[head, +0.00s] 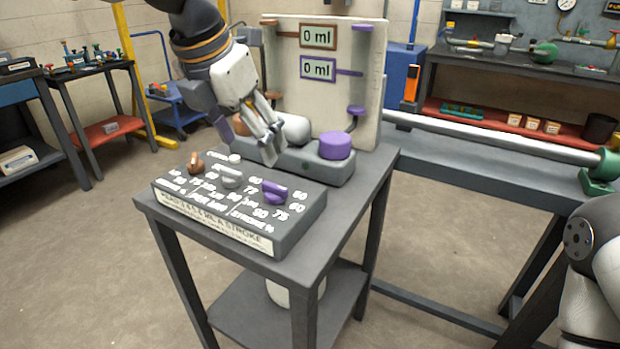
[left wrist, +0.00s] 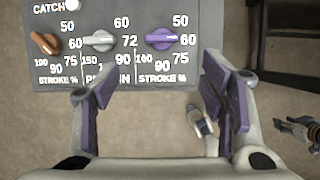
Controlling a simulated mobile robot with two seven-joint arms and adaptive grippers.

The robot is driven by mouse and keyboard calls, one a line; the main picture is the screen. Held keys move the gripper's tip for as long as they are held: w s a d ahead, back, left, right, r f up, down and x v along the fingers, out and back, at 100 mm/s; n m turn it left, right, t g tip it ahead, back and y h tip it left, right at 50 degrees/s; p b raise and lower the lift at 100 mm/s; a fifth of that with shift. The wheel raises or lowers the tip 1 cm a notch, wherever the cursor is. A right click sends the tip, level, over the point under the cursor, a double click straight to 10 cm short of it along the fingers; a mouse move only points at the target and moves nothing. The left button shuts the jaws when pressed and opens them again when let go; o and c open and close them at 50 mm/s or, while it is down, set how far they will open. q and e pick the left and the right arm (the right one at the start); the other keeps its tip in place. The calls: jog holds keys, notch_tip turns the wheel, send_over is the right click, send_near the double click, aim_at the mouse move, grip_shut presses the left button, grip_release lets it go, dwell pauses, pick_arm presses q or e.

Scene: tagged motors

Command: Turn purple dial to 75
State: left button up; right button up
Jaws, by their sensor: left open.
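The purple dial (head: 273,190) is at the right of the control box (head: 290,235). In the left wrist view the purple dial (left wrist: 160,39) lies about level, with one end towards the 60 mark; 50 is above it, and 75, 90 and 100 are below. My left gripper (head: 270,150) is open and empty, above and behind the box in the head view. In the left wrist view its purple-padded fingers (left wrist: 160,72) are wide apart, below the dial and not touching it. A gripper-like part, possibly my right gripper, shows at the right edge there; its jaws are unclear.
A brown dial (left wrist: 46,43) and a grey dial (left wrist: 100,40) sit left of the purple one. A white button (left wrist: 71,5) is at the upper left. Behind the box stand a purple cylinder (head: 335,146) and a panel with two displays (head: 317,69) reading 0 ml.

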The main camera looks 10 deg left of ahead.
aim_at(273, 186)
pick_arm(q)
jog(key=b+x, duration=0.1)
jog(key=x, duration=1.1)
jog(key=shift+w+d+b, duration=0.1)
jog(key=shift+d+b, duration=0.1)
jog(key=shift+b, duration=0.1)
jog(key=shift+r, duration=0.1)
pick_arm(e)
jog(key=shift+s+a+f+g, duration=0.1)
jog(key=shift+s+f+g, duration=0.3)
jog(key=shift+s+f, duration=0.5)
pick_arm(q)
jog(key=c, duration=1.2)
